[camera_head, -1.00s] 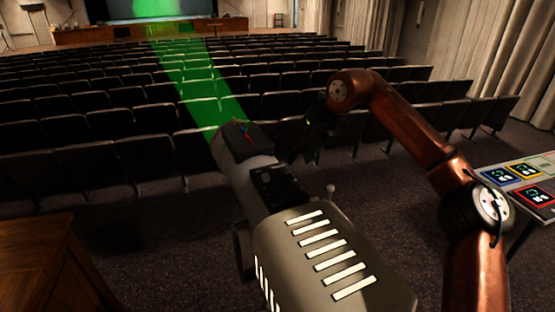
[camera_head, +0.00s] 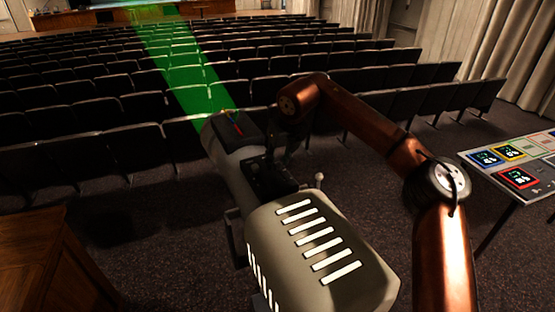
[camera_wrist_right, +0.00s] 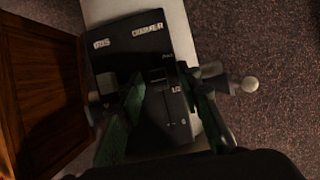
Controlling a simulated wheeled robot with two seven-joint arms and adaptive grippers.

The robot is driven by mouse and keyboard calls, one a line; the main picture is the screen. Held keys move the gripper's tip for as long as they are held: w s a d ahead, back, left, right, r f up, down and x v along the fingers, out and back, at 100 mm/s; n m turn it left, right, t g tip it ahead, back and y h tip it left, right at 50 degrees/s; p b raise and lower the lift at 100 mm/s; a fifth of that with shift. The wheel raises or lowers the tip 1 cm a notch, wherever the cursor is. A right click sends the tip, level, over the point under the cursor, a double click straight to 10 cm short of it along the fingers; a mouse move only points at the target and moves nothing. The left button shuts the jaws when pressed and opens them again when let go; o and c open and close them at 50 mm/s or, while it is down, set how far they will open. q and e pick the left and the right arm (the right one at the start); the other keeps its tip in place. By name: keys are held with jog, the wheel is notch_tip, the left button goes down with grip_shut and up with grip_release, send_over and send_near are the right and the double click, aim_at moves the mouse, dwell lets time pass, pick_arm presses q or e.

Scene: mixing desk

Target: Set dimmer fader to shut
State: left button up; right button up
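The dimmer fader (camera_wrist_right: 158,76) is a small dark knob in a slot on a black panel (camera_wrist_right: 128,62). The panel is lettered for iris and dimmer, with a scale beside the slot. The knob appears between the top mark and the half mark, but the dark makes this hard to judge. The panel sits on the grey spotlight (camera_head: 322,232). My right gripper (camera_wrist_right: 157,86) is open, its fingers on either side of the panel and the knob between them, apart from it. In the head view the right gripper (camera_head: 277,143) is dark over the panel. My left gripper is not in view.
A small round-headed handle (camera_head: 319,180) sticks out at the spotlight's right side. A wooden cabinet (camera_head: 45,262) stands at left. A table with coloured panels (camera_head: 515,165) is at right. Rows of seats (camera_head: 90,160) lie beyond, with a green beam crossing them.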

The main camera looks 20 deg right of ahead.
jog(key=shift+a, duration=0.2)
jog(key=shift+c, duration=0.4)
jog(key=shift+d, duration=0.1)
grip_shut()
